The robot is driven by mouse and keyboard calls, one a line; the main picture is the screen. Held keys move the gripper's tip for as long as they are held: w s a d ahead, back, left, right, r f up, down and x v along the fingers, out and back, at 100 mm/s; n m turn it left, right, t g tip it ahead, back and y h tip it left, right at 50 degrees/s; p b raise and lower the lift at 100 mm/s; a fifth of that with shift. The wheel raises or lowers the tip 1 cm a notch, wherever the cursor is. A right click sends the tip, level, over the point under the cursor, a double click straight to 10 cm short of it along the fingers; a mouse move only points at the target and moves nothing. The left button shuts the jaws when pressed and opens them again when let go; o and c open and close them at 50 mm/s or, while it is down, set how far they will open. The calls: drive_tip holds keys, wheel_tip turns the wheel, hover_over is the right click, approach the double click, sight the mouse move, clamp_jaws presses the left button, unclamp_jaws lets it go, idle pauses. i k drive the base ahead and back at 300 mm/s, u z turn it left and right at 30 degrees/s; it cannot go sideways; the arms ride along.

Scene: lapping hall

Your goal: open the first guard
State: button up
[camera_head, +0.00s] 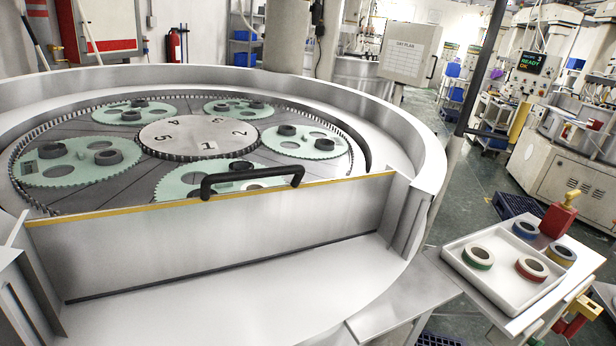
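The guard (230,235) is a flat grey metal panel with a yellow strip along its top edge. It stands upright across the front gap in the rim of the round lapping machine (405,135), between two side posts. A black bar handle (252,178) sits at the middle of its top edge. The handle is free, with nothing on it. Behind the guard, green toothed carriers (75,163) with dark rings lie around a numbered centre disc (200,134). My gripper is not in view.
A dark upright pole (482,65) stands behind the machine's right side. A grey ledge (240,310) lies clear before the guard.

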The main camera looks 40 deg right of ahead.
sight(85, 257)
drive_tip(key=u, duration=0.2)
drive_tip(key=i, duration=0.9)
drive_tip(key=z, duration=0.15)
